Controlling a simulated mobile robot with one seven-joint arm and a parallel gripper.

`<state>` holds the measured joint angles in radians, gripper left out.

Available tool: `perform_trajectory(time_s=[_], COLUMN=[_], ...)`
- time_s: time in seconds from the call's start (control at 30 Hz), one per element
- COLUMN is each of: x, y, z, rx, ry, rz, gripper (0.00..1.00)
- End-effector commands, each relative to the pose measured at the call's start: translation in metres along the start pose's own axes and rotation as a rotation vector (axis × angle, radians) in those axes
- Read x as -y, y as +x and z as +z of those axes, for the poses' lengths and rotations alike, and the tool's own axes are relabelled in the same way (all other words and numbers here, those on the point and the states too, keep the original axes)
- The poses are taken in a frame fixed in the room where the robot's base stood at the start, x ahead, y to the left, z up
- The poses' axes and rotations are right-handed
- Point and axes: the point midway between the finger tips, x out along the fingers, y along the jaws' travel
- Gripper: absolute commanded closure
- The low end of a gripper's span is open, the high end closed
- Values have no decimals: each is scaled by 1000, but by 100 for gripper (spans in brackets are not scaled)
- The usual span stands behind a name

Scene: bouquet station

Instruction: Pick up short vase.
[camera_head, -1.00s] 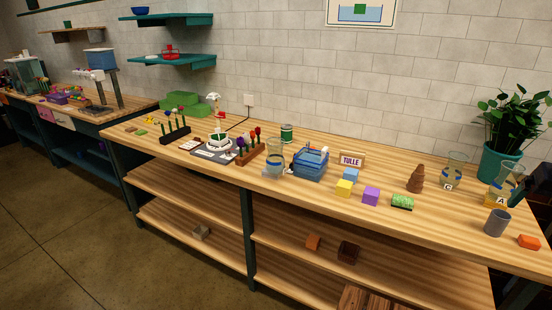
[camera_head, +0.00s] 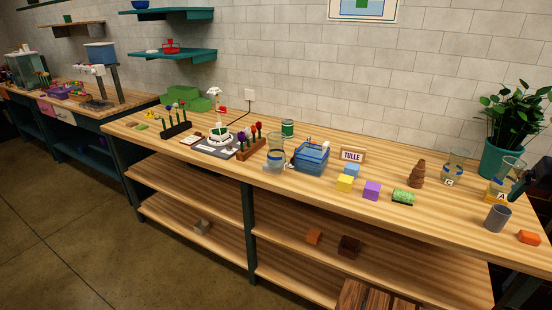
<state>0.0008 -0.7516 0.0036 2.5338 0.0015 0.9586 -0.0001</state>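No vessel is marked as the short vase. A small grey cup-like vessel (camera_head: 497,218) stands upright near the right end of the long wooden workbench (camera_head: 440,232). Behind it, a clear glass vase with a label A (camera_head: 507,181) stands on the bench, partly covered by a dark shape. A clear vase with another label (camera_head: 454,165) stands farther back. A taller clear glass vessel (camera_head: 276,150) stands mid-bench, left of a blue basket. I cannot tell which is the short vase. My gripper cannot be made out.
A blue basket (camera_head: 312,157), a yellow block (camera_head: 345,183), a purple block (camera_head: 372,190), a green roll (camera_head: 403,197) and a brown stacked form (camera_head: 416,174) stand on the bench. An orange block (camera_head: 529,237) lies near the right end. A potted plant (camera_head: 503,152) stands behind.

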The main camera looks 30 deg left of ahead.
Motion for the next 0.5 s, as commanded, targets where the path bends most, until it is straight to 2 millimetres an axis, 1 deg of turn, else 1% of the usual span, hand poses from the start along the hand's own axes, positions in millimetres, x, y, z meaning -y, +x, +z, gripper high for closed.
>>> perform_trajectory(time_s=[0.07,0.17,0.37,0.5], x=[3,11,40,68], y=[-2,-5,-11,-12], z=[-8,-29,-88,-130], rx=[1,6,17,23], ry=[-6,-19,-51,-72], rz=[-4,-12,-33,-47], gripper=[6,6,6,6])
